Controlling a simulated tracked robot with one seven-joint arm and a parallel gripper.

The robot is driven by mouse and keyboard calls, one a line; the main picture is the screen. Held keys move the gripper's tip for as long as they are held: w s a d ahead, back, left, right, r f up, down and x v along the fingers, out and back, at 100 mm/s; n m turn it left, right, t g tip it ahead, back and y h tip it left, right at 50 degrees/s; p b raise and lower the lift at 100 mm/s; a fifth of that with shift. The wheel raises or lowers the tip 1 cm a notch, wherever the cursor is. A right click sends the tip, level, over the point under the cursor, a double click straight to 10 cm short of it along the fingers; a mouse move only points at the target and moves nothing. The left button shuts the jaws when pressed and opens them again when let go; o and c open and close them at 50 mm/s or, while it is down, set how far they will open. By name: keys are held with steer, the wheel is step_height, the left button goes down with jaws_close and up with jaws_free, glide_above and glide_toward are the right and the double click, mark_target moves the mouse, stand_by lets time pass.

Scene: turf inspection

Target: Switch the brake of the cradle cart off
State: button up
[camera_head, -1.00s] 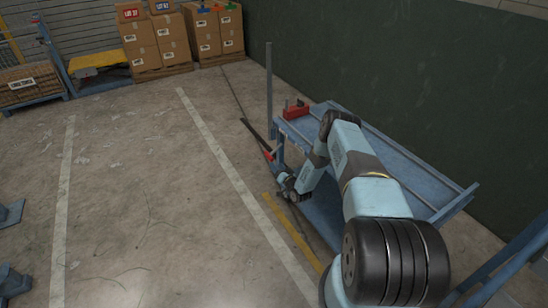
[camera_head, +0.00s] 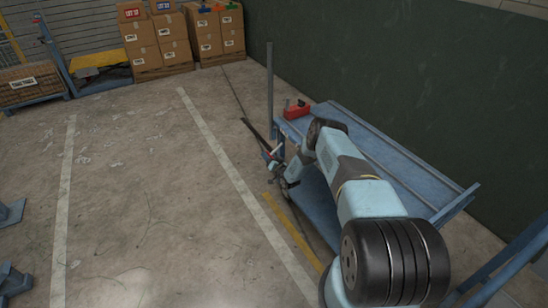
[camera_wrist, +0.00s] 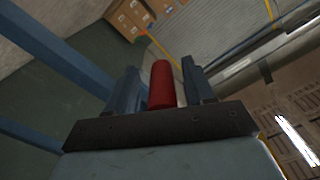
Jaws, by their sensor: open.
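The blue cradle cart (camera_head: 385,150) stands along the dark green wall, right of the middle in the head view. A small red grip (camera_head: 267,154) shows low at its near left end. My gripper (camera_head: 273,162) is at that end, beside the red grip. In the wrist view a red cylinder (camera_wrist: 162,85), seemingly the same grip, stands between the two fingers of my gripper (camera_wrist: 163,78). The fingers are open, with a small gap visible to the right of the cylinder. The base of the red grip is hidden behind my gripper.
A red object (camera_head: 296,111) sits on the cart's far left corner. An upright grey post (camera_head: 269,90) and a dark bar (camera_head: 257,136) are at that end. Stacked cartons (camera_head: 155,42) stand at the back.

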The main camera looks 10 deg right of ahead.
jaws_close()
steer(key=shift+d, duration=0.1)
